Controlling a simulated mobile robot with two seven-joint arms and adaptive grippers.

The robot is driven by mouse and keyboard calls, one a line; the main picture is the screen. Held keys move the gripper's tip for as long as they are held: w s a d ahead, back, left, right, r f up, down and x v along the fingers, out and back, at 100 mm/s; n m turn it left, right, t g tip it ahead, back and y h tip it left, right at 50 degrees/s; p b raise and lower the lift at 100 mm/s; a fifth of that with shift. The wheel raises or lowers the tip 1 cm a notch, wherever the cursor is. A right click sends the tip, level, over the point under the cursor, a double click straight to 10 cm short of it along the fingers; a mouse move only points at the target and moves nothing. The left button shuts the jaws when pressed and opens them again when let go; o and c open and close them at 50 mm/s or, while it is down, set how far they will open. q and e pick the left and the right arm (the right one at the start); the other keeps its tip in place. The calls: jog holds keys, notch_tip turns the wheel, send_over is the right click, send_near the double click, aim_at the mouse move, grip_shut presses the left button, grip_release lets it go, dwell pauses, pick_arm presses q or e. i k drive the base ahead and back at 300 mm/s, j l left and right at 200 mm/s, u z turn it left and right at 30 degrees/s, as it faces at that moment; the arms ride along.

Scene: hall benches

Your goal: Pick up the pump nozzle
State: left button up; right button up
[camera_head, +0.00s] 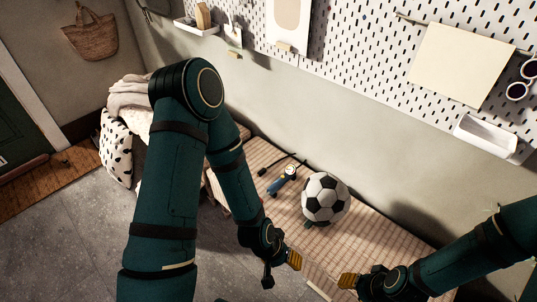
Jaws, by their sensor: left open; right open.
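A blue hand pump (281,184) with a small round gauge lies on the woven bench top (350,252), left of a black-and-white football (325,199). Thin black parts reach up and sideways from the pump; which of them is the nozzle is too small to tell. A small green piece shows at the ball's lower left edge, too small to name. My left gripper (281,270) is open and empty, at the bench's front edge, below the ball and pump in the picture. My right gripper (355,280) is open and empty, further right near the front edge.
A pegboard wall (370,50) with a white tray (485,137) rises behind the bench. The bench top right of the ball is clear. My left arm hides part of the bench's left end.

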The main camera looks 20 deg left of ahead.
aim_at(263, 170)
jog(key=i+j, duration=0.1)
jog(key=j, duration=0.35)
jog(key=i+j, duration=0.15)
jog(key=j, duration=0.25)
jog(key=i+j+z, duration=0.1)
jog(key=j, duration=0.35)
jog(key=i+j, duration=0.15)
jog(key=j, duration=0.3)
jog(key=i+j, duration=0.1)
jog(key=j, duration=0.35)
jog(key=l+z, duration=0.15)
jog(key=z, duration=0.9)
jog(key=j+u, duration=0.1)
jog(key=u, duration=0.9)
jog(key=l+z, duration=0.4)
